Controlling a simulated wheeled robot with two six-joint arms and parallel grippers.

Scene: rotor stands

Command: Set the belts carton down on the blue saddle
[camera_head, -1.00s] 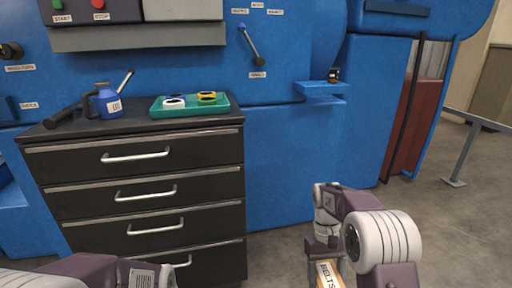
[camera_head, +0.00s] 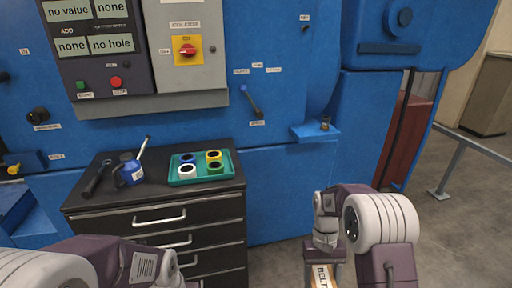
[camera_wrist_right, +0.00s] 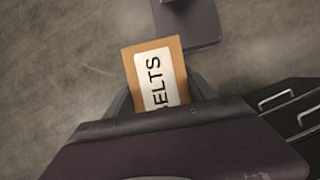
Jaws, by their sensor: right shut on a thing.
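My right gripper (camera_head: 322,268) is shut on the belts carton (camera_head: 322,280), at the bottom of the head view. The carton is orange-brown with a white label, and the head view cuts off its lower part. In the right wrist view the carton (camera_wrist_right: 157,78) sticks out from between the fingers above bare floor, its label reading "ELTS". A small blue ledge (camera_head: 312,133) juts from the blue machine, with a small dark item on it; I cannot tell whether this is the saddle. My left arm shows at the bottom left, but its fingers are out of view.
A black drawer cabinet (camera_head: 100,209) stands before the blue machine (camera_head: 275,190). On it are a teal tray (camera_head: 203,180) of coloured rings, a blue can (camera_head: 131,176) and a dark-handled tool (camera_head: 96,178). A grey rail (camera_head: 452,165) stands at the right. Floor between is clear.

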